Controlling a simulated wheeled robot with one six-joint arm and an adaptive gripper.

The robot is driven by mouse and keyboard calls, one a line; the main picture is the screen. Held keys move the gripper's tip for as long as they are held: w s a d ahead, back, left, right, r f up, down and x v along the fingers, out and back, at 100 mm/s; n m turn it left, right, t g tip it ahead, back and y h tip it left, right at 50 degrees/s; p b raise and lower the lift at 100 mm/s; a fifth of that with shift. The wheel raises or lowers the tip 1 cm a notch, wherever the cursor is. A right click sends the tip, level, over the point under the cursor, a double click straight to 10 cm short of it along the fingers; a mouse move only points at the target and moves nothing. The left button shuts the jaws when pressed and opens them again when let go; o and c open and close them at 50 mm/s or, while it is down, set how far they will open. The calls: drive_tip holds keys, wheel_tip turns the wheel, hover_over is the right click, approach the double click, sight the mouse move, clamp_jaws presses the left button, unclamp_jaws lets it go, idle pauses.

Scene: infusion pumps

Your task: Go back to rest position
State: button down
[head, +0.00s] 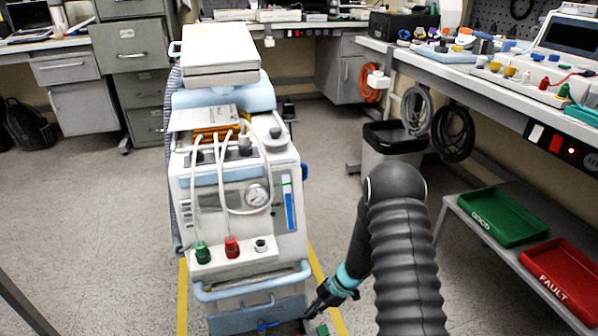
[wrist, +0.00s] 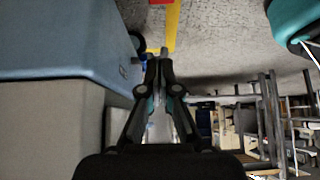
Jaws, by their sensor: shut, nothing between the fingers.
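My gripper (head: 313,310) is low in the head view, just right of the front bottom of a white and light-blue medical machine (head: 245,190). In the wrist view its two dark fingers (wrist: 163,55) meet at the tips, shut with nothing between them. The side of the machine (wrist: 60,45) fills the upper left of that view. My arm reaches down along the machine's right side. From these frames I cannot tell whether the gripper touches the machine.
A grey bin (head: 393,140) stands behind my arm. At right are a workbench (head: 480,80) and a low shelf with a green tray (head: 503,216) and a red tray (head: 567,277). Yellow tape (head: 183,300) marks the floor beside the machine. Open floor (head: 80,210) lies at left.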

drive_tip(key=w+d+m+t+h, duration=0.4)
drive_tip(key=w+d+m+h, duration=0.15)
drive_tip(key=d, duration=0.35)
drive_tip(key=s+d+r+m+h, duration=0.2)
drive_tip(key=d+r+m, duration=0.15)
drive_tip(key=r, duration=0.35)
drive_tip(key=s+d+r+m+h, duration=0.1)
drive_tip(key=d+r+m+h, duration=0.2)
drive_tip(key=d+r, duration=0.3)
drive_tip(key=s+a+r+m+t+y, duration=0.1)
drive_tip(key=s+a+r+m, duration=0.2)
drive_tip(key=s+r, duration=0.5)
drive_tip(key=s+a+r+m+t+y, duration=0.1)
drive_tip(key=s+a+r+m, duration=0.2)
drive_tip(key=s+r, duration=0.6)
drive_tip(key=s+a+r+m+t+y, duration=0.1)
drive_tip(key=s+a+r+m, duration=0.1)
drive_tip(key=s+r, duration=0.6)
drive_tip(key=shift+s+a+r+m, duration=0.4)
drive_tip(key=shift+a+r, duration=0.2)
drive_tip(key=shift+r, duration=2.8)
